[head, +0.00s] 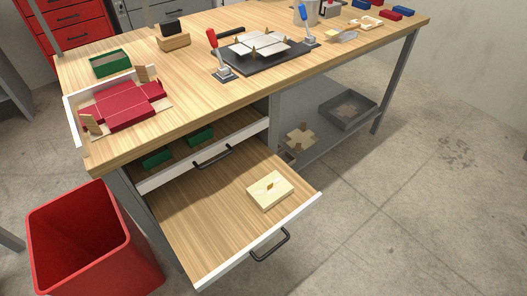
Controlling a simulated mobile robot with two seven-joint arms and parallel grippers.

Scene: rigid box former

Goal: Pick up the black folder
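I cannot tell for sure which thing is the black folder. A dark, slim piece (229,33) lies on the workbench (200,84), behind the red-handled clamp. A black piece (172,28) also stands upright in a small wooden block (174,41) at the back left of the bench. Neither of my grippers shows in the head view.
A dark plate with a light jig (262,45) sits between a red-handled clamp (218,55) and a blue-handled one (304,26). A red flat box blank (122,103) lies front left. Open drawers (208,225) jut forward; a red bin (85,235) stands left.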

